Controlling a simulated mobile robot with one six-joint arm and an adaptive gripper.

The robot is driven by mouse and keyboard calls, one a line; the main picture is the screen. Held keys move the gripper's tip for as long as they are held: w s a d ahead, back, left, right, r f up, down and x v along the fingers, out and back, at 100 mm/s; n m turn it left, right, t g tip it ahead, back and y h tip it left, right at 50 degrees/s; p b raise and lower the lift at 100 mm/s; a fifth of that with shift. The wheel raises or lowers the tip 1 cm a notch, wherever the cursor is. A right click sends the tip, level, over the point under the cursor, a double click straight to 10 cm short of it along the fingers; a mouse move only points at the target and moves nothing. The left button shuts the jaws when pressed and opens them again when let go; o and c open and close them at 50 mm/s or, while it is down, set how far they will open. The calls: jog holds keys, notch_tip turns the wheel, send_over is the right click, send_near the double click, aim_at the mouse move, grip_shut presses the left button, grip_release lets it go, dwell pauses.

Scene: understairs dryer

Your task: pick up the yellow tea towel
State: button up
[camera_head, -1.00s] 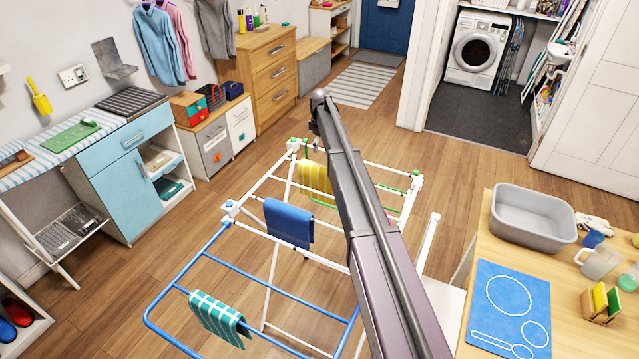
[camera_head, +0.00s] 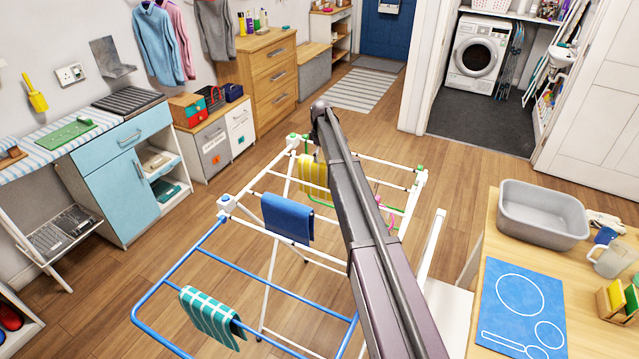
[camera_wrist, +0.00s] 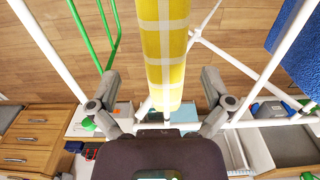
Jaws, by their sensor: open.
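The yellow tea towel (camera_head: 313,172) with pale checks hangs over a rail of the white drying rack (camera_head: 385,163) in the head view, partly hidden behind my arm. In the wrist view the yellow tea towel (camera_wrist: 165,50) hangs close in front of my gripper (camera_wrist: 157,95). The gripper's two fingers are spread wide, one on each side of the towel's end. The gripper is open and empty, and I cannot tell whether any part of it touches the cloth. In the head view the gripper is hidden behind my arm.
A blue towel (camera_head: 287,218) and a teal checked towel (camera_head: 211,318) hang on nearer rails. The blue towel also shows in the wrist view (camera_wrist: 300,55). A table with a grey basin (camera_head: 542,214) stands at right. Bare floor lies left of the rack.

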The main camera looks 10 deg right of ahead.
aim_at(321, 169)
jog(key=shift+f, duration=0.5)
jog(key=shift+b, duration=0.3)
jog(key=shift+s+f+b, duration=0.2)
jog(key=shift+f+b, duration=2.35)
jog(key=shift+f, duration=0.05)
jog(key=shift+c, duration=0.2)
jog(key=c, duration=1.2)
